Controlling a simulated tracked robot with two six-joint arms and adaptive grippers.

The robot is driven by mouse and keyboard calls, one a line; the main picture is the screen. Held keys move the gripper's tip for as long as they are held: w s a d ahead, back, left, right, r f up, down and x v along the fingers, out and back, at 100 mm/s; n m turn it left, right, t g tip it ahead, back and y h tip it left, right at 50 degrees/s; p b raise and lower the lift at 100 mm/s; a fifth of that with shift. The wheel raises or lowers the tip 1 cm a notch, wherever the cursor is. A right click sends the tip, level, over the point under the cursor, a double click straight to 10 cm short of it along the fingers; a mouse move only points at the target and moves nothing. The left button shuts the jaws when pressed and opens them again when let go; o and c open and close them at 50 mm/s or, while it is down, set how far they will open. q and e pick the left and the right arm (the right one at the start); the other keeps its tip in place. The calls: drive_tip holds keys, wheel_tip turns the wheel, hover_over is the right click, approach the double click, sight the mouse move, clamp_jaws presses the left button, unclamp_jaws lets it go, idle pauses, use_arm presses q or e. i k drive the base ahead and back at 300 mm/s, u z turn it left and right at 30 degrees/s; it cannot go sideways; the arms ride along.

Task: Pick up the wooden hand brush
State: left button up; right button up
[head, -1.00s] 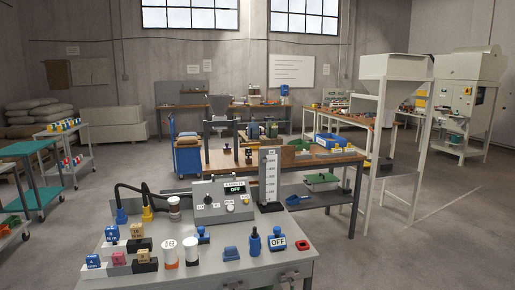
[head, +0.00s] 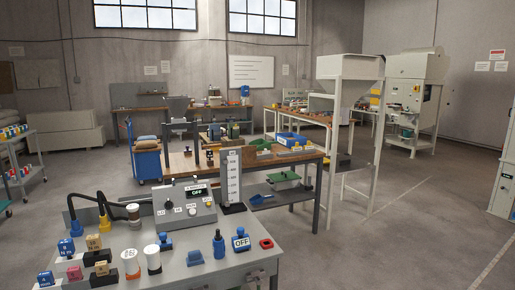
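I cannot make out a wooden hand brush for certain in the head view. Several small items stand on the wooden-topped workbench (head: 240,167) in the middle, some of them brownish, but they are too small to tell apart. Neither of my grippers shows in the head view.
A grey table (head: 212,279) close in front carries a control box (head: 174,209), a white scale stand (head: 232,177), bottles and blocks. A blue cart (head: 147,163) stands behind it at left. A hopper on legs (head: 350,68) stands right of the workbench. The floor at right is clear.

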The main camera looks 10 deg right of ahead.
sight(215, 147)
drive_tip(key=u, duration=0.6)
drive_tip(key=k, duration=0.5)
drive_tip(key=u, duration=0.8)
drive_tip(key=k, duration=0.8)
drive_tip(key=u, duration=0.75)
drive_tip(key=i, duration=1)
drive_tip(key=z, duration=0.4)
drive_tip(key=i, duration=1.85)
drive_tip(key=z, duration=0.3)
drive_tip(key=i, duration=1.65)
drive_tip(key=z, duration=0.25)
drive_tip(key=i, duration=1.55)
drive_tip(key=z, duration=0.2)
drive_tip(key=i, duration=1.45)
drive_tip(key=z, duration=0.2)
